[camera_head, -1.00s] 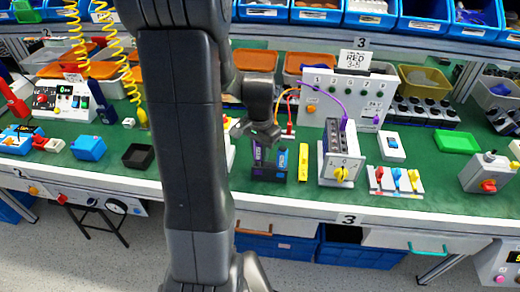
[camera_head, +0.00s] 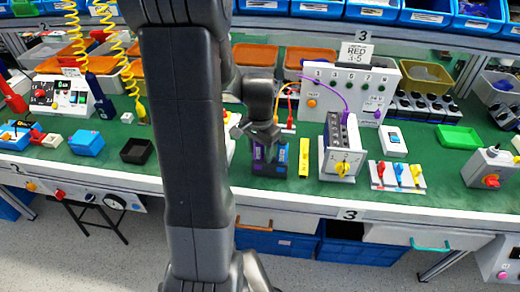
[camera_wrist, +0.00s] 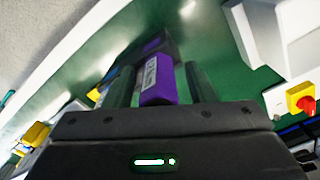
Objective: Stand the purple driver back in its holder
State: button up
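The purple driver (camera_head: 257,154) stands upright at the left of a dark holder (camera_head: 268,172), its lower end hidden by the holder. A blue driver (camera_head: 282,157) stands to its right in the same holder. My gripper (camera_head: 264,138) is just above and around the purple driver's upper part. In the wrist view the purple handle (camera_wrist: 158,82), with a white label, lies between my two fingers. Narrow gaps show on both sides of it, so the fingers look open. How deep the driver sits is hard to tell.
A yellow bar (camera_head: 304,157) lies right of the holder. A grey box with a yellow knob (camera_head: 342,168) and a white panel with cables (camera_head: 348,92) stand further right. A black tray (camera_head: 137,151) is at left. Bare green bench lies between the items.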

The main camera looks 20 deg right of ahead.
notch_tip(320, 180, up, 14)
jog(key=shift+f+p, duration=0.1)
jog(key=shift+p, duration=0.35)
dwell(0.4)
notch_tip(320, 180, down, 14)
jog(key=shift+r+b, duration=0.15)
jog(key=shift+b, duration=0.2)
jog(key=shift+r+p, duration=0.3)
jog(key=shift+r, duration=0.15)
